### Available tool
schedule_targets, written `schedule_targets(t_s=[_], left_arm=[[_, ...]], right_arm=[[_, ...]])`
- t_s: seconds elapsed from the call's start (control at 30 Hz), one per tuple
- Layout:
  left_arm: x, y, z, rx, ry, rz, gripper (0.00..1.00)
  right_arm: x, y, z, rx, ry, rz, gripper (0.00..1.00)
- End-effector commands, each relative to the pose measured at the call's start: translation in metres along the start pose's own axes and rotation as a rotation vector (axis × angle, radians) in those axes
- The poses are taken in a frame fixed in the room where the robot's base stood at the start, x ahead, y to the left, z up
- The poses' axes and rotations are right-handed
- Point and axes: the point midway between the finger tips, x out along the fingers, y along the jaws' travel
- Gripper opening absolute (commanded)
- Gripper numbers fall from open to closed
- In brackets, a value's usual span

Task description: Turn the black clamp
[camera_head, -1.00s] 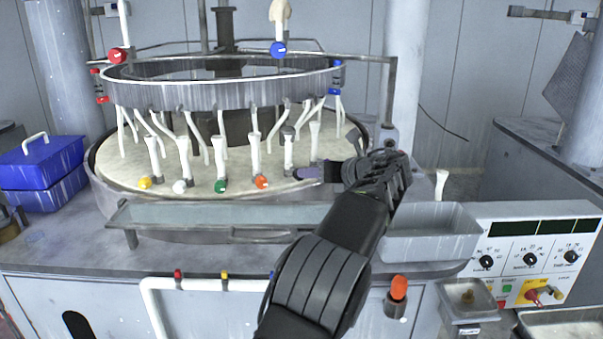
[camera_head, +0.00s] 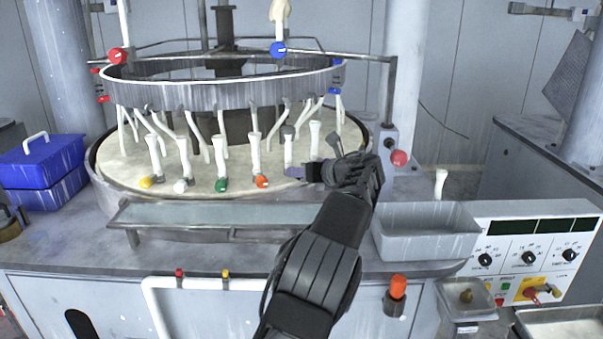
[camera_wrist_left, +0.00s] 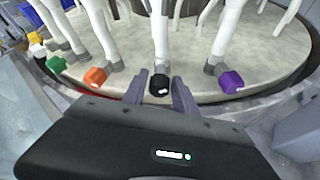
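The black clamp (camera_wrist_left: 159,85) sits at the foot of a white post, at the rim of the round pale platen (camera_wrist_left: 120,83). In the left wrist view it lies between the two fingers of my left gripper (camera_wrist_left: 161,89). One finger is on each side of it, and the fingers look open, with little room to either side. In the head view my left gripper (camera_head: 298,172) reaches in to the platen's front rim. Its fingers hide the black clamp there. My right gripper is not in view.
An orange clamp (camera_wrist_left: 95,76) and a purple clamp (camera_wrist_left: 231,82) flank the black one. Green (camera_head: 221,185), white and yellow clamps are further left. White posts stand close behind. A grey tray (camera_head: 425,252) and control panel are at right.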

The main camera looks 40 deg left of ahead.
Motion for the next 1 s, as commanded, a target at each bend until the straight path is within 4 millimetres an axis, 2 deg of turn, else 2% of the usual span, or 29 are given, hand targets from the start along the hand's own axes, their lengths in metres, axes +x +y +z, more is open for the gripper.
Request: schedule_targets(t_s=[0.03, 0.4, 0.77, 1.0], left_arm=[[-0.0001, 0.0000, 0.0000, 0.000, 0.000, 0.000, 0.29], [-0.0001, 0.0002, 0.0001, 0.000, 0.000, 0.000, 0.00], [0.0000, 0.0004, -0.0002, -0.010, 0.000, -0.003, 0.00], [0.0006, 0.0008, -0.0014, -0.074, 0.000, -0.031, 0.00]], right_arm=[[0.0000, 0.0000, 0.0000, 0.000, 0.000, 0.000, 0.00], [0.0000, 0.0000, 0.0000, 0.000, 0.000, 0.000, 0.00], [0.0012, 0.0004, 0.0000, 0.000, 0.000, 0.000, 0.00], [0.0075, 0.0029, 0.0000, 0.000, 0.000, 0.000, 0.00]])
